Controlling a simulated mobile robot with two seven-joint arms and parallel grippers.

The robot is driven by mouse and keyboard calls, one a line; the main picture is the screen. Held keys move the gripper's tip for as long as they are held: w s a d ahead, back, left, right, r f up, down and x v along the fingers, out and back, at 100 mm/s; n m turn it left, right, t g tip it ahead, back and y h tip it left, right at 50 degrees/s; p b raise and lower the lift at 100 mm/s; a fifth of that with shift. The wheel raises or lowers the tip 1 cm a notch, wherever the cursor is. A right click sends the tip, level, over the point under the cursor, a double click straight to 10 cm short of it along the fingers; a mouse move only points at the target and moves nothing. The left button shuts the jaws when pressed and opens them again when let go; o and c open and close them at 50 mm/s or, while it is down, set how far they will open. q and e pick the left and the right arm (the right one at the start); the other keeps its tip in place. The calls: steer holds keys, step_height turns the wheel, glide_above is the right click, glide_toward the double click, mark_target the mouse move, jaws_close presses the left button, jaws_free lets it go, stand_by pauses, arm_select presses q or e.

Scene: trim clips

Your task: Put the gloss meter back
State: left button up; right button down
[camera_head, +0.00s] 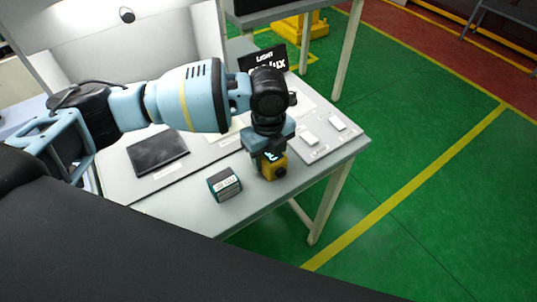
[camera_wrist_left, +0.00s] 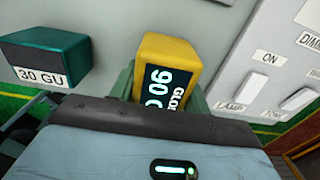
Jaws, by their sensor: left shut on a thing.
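The yellow gloss meter (camera_head: 273,168) is between the fingers of my left gripper (camera_head: 268,155), near the right front part of the table. Whether the meter's underside touches the table cannot be told. My right gripper is not in view.
A dark green block (camera_head: 224,185) labelled 30 GU stands left of the meter. A switch panel (camera_head: 325,136) with white rockers lies to the right. A dark flat plate (camera_head: 157,153) lies farther left. A black display (camera_head: 265,60) stands behind.

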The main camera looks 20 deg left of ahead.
arm_select(q)
steer(key=shift+f, duration=0.1)
steer(key=o, duration=1.1)
step_height(320, 180, up, 12)
steer(key=shift+r+p, duration=0.1)
steer(key=shift+p, duration=0.3)
